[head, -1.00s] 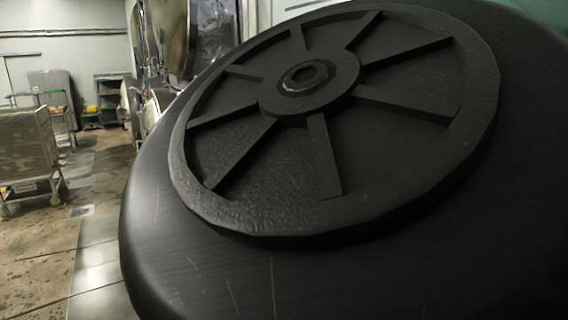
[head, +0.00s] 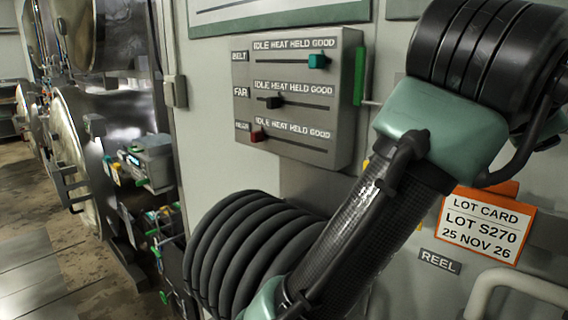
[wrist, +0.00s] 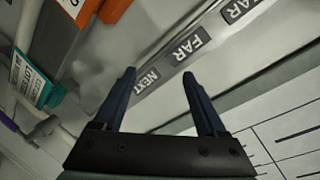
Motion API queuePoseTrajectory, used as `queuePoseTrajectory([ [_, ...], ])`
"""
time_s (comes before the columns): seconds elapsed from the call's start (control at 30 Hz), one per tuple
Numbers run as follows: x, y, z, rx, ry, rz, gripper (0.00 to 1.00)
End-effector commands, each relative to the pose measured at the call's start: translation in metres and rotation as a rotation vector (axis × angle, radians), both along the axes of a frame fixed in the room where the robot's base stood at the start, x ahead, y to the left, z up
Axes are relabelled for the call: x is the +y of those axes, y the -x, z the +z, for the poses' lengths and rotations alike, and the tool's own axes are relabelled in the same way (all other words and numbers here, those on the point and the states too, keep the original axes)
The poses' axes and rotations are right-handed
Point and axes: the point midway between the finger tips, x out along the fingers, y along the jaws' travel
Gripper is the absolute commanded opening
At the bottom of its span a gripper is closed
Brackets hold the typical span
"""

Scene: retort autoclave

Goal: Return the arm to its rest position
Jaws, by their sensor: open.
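My gripper (wrist: 158,98) shows in the wrist view with its two dark fingers apart and nothing between them. Beyond the fingers is a pale grey surface with a strip of labels reading NEXT and FAR (wrist: 193,44). My arm crosses the right half of the head view, with black ribbed joints and green links, in front of a grey panel. The gripper itself is not visible in the head view.
A grey slider box (head: 297,95) with teal, black and red knobs is on the panel, left of my arm. An orange-framed lot card (head: 487,224) and a pale handle (head: 520,288) are at right. Round metal autoclave doors (head: 75,150) stand at left, beside open floor (head: 60,250).

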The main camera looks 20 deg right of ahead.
Motion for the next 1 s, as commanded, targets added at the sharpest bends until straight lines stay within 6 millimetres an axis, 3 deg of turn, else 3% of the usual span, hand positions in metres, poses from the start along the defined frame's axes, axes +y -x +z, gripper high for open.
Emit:
queuePoseTrajectory([
  [0.03, 0.018, -0.011, -0.003, 0.012, 0.14, 0.06, 0.74],
  [0.17, 0.089, -0.041, 0.017, 0.005, 0.503, 0.245, 0.74],
  [0.27, 0.164, -0.054, 0.021, -0.032, 0.763, 0.396, 0.74],
  [0.4, 0.265, -0.05, 0.011, -0.128, 1.036, 0.58, 0.74],
  [0.53, 0.333, -0.031, -0.002, -0.23, 1.187, 0.704, 0.74],
  [0.6, 0.356, -0.022, -0.008, -0.276, 1.232, 0.747, 0.74],
  [0.7, 0.375, -0.011, -0.011, -0.32, 1.269, 0.783, 0.74],
  [1.0, 0.381, -0.008, -0.011, -0.336, 1.28, 0.793, 0.74],
])
